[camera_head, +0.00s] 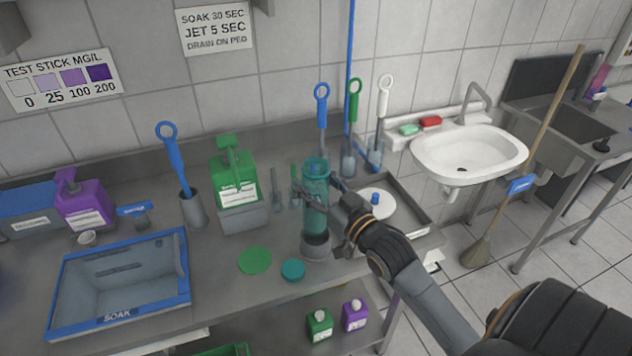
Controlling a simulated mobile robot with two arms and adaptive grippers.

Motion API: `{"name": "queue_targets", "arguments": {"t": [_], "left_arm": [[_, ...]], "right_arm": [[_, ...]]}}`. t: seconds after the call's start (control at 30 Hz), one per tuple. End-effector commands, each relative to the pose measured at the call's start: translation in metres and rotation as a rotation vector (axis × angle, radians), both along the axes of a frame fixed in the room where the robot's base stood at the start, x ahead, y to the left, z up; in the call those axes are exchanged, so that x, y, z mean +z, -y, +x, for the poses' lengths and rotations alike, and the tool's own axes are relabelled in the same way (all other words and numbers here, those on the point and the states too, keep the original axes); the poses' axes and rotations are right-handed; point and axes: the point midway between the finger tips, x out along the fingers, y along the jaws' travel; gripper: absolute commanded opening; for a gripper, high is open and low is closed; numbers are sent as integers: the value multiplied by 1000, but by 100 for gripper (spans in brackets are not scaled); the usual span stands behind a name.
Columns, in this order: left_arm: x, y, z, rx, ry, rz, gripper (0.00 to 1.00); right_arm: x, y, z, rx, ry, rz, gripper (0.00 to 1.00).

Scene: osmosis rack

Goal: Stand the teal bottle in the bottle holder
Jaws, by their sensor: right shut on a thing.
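The teal bottle (315,213) is a clear teal cylinder, upright near the middle of the bench. My right gripper (324,199) comes in from the right and is shut on the bottle's side. A short grey round holder (317,252) with a dark opening stands directly below the bottle. The bottle's lower end is at the holder's mouth; I cannot tell whether it is inside or just above it. My left gripper is not in view.
A teal lid (292,270) and a green disc (255,261) lie left of the holder. A green pump bottle (233,178) stands behind them. A blue-rimmed soak tray (120,280) is at left. A metal tray (408,208) lies right, behind my arm.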

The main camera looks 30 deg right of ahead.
Motion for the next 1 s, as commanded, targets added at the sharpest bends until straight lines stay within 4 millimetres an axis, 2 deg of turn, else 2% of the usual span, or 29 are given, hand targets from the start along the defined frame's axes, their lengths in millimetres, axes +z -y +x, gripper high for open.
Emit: {"name": "queue_targets", "arguments": {"t": [1.0], "left_arm": [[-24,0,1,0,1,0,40]], "right_arm": [[-42,0,0,0,1,0,17]]}}
